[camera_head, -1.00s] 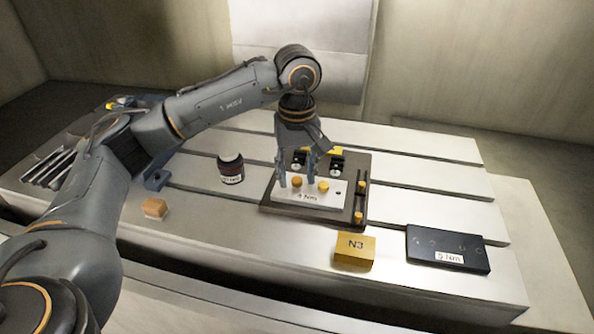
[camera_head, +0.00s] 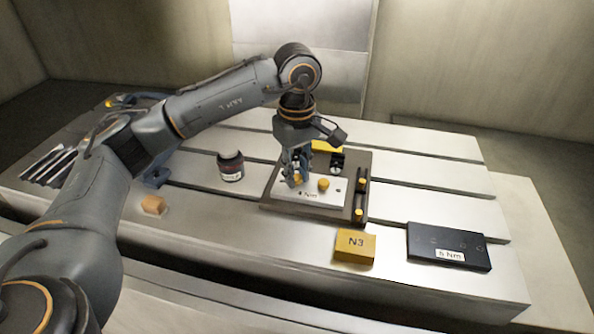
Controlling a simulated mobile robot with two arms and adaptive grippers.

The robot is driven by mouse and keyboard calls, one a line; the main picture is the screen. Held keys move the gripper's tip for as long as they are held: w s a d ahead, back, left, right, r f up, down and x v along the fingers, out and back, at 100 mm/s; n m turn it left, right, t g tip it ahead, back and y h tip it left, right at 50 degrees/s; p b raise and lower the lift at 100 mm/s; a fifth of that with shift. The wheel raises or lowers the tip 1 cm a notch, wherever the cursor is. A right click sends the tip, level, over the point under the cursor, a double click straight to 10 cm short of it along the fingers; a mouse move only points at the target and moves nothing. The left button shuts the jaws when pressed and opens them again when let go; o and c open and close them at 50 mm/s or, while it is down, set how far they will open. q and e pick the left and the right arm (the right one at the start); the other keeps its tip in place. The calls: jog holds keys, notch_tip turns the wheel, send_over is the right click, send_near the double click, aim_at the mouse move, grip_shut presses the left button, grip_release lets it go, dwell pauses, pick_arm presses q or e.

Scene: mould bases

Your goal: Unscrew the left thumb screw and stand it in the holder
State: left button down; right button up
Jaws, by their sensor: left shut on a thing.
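My left gripper (camera_head: 296,179) points down over the left side of the mould base's light plate (camera_head: 318,198). Its fingers are shut on the left thumb screw (camera_head: 297,179), a yellow knob mostly hidden by them. A second yellow thumb screw (camera_head: 323,184) stands in the plate just to the right, apart from the fingers. The plate bears a "4 Nm" label and sits on a dark base (camera_head: 270,206). At the base's right edge is a dark strip with yellow knobs (camera_head: 360,212); I cannot tell whether it is the holder. My right gripper is out of view.
A dark jar (camera_head: 230,167) stands left of the base. A yellow N3 block (camera_head: 354,246) and a black "5 Nm" plate (camera_head: 448,248) lie in front and to the right. A small orange block (camera_head: 153,206) lies at left. Slotted table surface (camera_head: 430,180) is free at right.

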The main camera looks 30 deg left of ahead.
pick_arm(q)
jog(key=n, duration=0.3)
jog(key=shift+n, duration=0.9)
jog(key=n, duration=0.2)
jog(key=shift+n, duration=0.4)
jog(key=n, duration=0.6)
jog(key=shift+n+p, duration=0.3)
jog(key=shift+r, duration=0.15)
jog(key=shift+r+p, duration=1.75)
jog(key=shift+r, duration=0.85)
